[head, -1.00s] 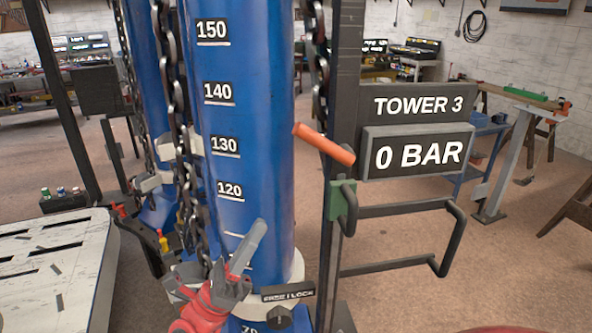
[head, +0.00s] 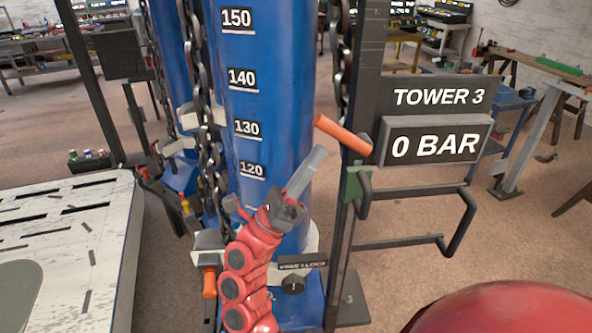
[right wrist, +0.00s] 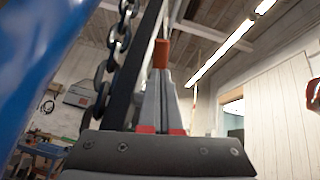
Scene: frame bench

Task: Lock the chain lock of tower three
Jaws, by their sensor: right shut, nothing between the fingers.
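Tower three is a blue column (head: 262,100) with a height scale, beside a post with a "TOWER 3" sign (head: 438,96). A black knob (head: 292,284) sits below a "FREE | LOCK" label (head: 302,264) at the column's foot. A chain (head: 203,110) hangs left of the column. An orange-gripped lever (head: 343,134) sticks out left from the post. My right gripper (head: 317,155) is shut and empty, its tips just below the lever's grip. In the right wrist view the orange grip (right wrist: 161,53) shows just beyond the tips; contact is unclear. My left gripper is not in view.
A "0 BAR" display (head: 435,143) and a black bar frame (head: 410,210) are right of the post. A pale slotted platform (head: 120,215) is at left. Another orange handle (head: 209,282) is low at the column's left.

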